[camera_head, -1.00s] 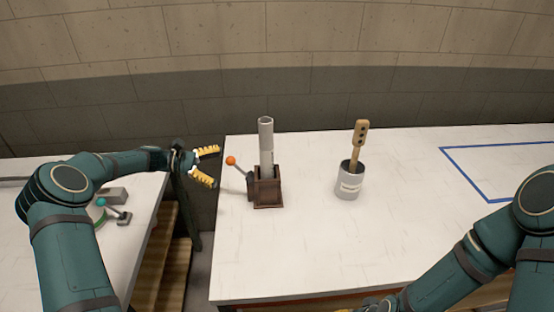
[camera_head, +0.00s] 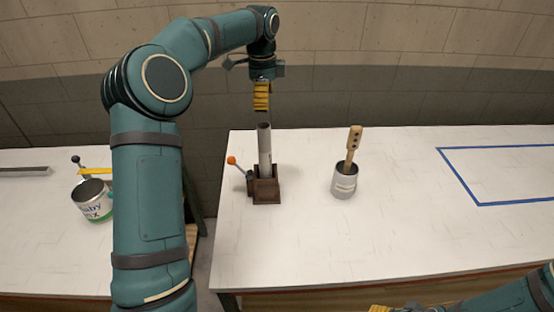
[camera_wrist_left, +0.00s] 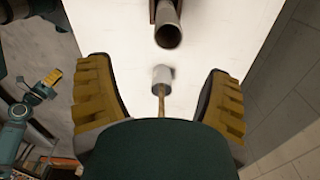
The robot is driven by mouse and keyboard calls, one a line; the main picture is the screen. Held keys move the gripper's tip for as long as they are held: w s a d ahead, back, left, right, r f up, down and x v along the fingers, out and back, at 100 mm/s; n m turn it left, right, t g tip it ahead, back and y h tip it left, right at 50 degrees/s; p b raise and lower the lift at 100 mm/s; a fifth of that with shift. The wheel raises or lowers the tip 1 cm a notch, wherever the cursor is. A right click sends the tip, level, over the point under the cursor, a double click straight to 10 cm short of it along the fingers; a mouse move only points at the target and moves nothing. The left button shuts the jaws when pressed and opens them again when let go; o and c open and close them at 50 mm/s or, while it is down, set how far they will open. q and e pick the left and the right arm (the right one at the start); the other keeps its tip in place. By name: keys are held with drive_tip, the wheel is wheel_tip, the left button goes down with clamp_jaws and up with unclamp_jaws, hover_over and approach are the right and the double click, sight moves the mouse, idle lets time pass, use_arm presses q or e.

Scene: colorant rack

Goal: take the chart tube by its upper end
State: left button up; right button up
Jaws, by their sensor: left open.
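The chart tube (camera_head: 265,150) is a grey hollow tube standing upright in a small brown wooden holder (camera_head: 266,197) on the white table. My left gripper (camera_head: 261,108) points down just above the tube's upper end, apart from it in the head view. In the left wrist view the gripper (camera_wrist_left: 160,95) is open and empty, its yellow fingers wide apart. There the tube's open end (camera_wrist_left: 168,36) shows at the top, beyond the fingertips and not between them. My right gripper (camera_head: 380,309) shows only as a yellow bit at the bottom edge of the head view.
A lever with an orange knob (camera_head: 232,160) stands beside the holder. A grey can (camera_head: 344,186) with a wooden stick (camera_head: 353,145) stands to the right. A blue outline (camera_head: 474,195) marks the table's right part. A labelled can (camera_head: 95,207) is on the left table.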

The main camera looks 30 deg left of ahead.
sight(264, 136)
use_arm(q)
wheel_tip(264, 136, down, 8)
drive_tip(key=shift+w+a+f+b, duration=0.1)
drive_tip(key=shift+b, duration=0.4)
drive_tip(key=shift+w+a+f, duration=0.15)
drive_tip(key=shift+a+f, duration=0.05)
drive_tip(key=shift+f, duration=1.15)
drive_tip(key=shift+w+a+f, duration=0.1)
drive_tip(key=shift+a+f, duration=0.05)
drive_tip(key=shift+f, duration=1.15)
drive_tip(key=shift+c, duration=0.4)
clamp_jaws()
